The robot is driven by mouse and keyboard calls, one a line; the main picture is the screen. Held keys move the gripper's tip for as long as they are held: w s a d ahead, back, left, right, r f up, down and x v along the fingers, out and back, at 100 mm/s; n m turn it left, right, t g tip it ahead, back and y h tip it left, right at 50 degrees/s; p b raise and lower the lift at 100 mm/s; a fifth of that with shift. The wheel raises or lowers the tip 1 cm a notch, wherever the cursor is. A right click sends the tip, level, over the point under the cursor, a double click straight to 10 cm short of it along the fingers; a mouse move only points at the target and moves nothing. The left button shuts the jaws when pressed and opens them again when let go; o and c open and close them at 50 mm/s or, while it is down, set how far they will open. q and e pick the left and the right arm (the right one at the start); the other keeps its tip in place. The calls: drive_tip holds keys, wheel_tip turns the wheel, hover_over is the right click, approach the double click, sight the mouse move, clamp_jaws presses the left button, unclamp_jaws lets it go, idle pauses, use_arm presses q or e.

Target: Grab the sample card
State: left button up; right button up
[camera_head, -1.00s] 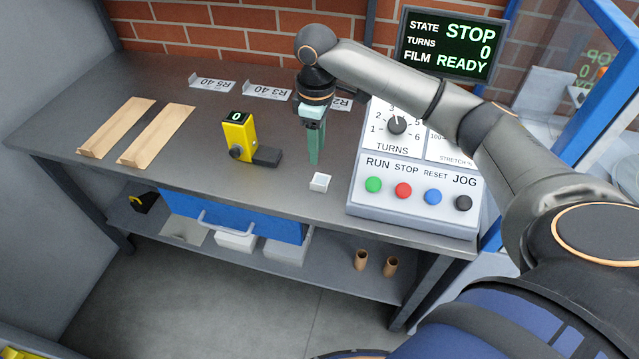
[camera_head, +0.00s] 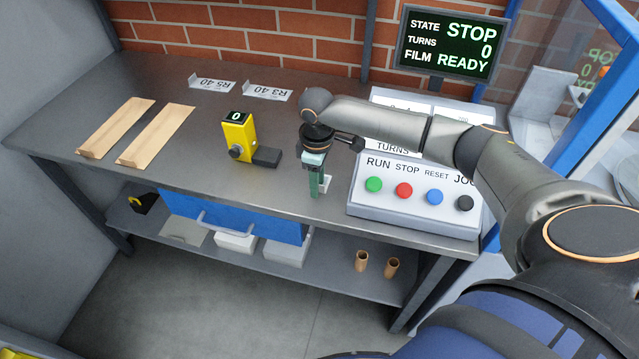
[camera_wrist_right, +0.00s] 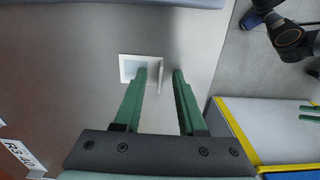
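The sample card appears to be the small white piece by the control box, a flat base with a thin upright plate. In the head view the white piece (camera_head: 327,184) is mostly hidden behind my right gripper (camera_head: 315,194). In the right wrist view the white piece (camera_wrist_right: 128,67) lies at the fingertips. My right gripper (camera_wrist_right: 159,73) is open; its green fingers stand either side of the upright plate, with a gap on the right. The left fingertip overlaps the base; contact cannot be told. My left gripper (camera_wrist_right: 301,112), partly cut off at the right edge, has its fingers apart.
The control box (camera_head: 415,215) with coloured buttons stands just right of my right gripper. Labels R5 40 (camera_head: 212,84) and R3 40 (camera_head: 267,92) lie at the back. The bench front is clear.

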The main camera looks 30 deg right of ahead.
clamp_jaws()
idle(0.7)
